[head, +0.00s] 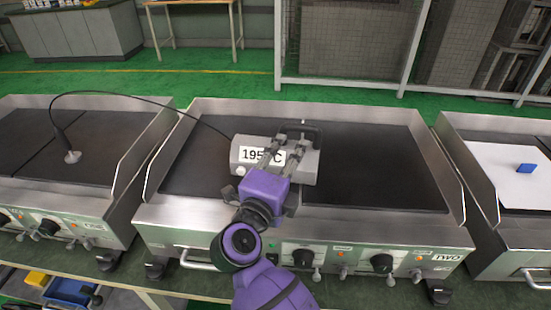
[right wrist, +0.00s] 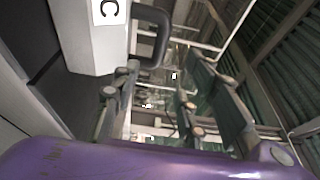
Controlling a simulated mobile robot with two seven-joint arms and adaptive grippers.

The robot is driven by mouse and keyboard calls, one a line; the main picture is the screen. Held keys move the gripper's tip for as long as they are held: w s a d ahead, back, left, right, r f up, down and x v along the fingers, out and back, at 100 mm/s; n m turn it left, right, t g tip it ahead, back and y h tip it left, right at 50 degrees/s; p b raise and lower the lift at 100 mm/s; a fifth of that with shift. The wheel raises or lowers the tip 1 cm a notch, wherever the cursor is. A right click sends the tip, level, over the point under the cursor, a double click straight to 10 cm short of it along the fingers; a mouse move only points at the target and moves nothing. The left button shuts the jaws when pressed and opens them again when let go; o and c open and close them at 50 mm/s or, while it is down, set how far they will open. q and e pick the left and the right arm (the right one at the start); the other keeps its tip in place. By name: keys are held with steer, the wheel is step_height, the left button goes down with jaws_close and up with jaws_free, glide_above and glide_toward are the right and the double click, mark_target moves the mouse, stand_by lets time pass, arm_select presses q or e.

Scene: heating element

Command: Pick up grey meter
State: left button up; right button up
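The grey meter (head: 247,168) is a box with a white display reading about 195 °C, standing on the middle griddle. A dark handle (head: 312,130) rises from its right part. In the right wrist view, the meter (right wrist: 98,55) is at upper left and its handle (right wrist: 160,40) at upper middle. My purple right gripper (head: 288,148) is open at the meter's near side, its fingers overlapping the meter and reaching towards the handle. The wrist view shows a gap between the fingers (right wrist: 157,88), with the handle beyond the tips. Contact is unclear. My left gripper is out of view.
A black cable (head: 130,95) runs from the meter to a probe (head: 72,157) on the left griddle. The middle griddle (head: 375,165) is bare right of the meter and has raised metal side walls. A blue block (head: 525,168) lies on a white sheet (head: 503,180) at right.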

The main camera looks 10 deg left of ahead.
mark_target(303, 131)
steer(key=x, duration=0.6)
steer(key=shift+w+d, duration=0.15)
steer(key=x, duration=0.5)
steer(key=shift+w, duration=0.35)
steer(key=shift+s, duration=0.1)
jaws_close()
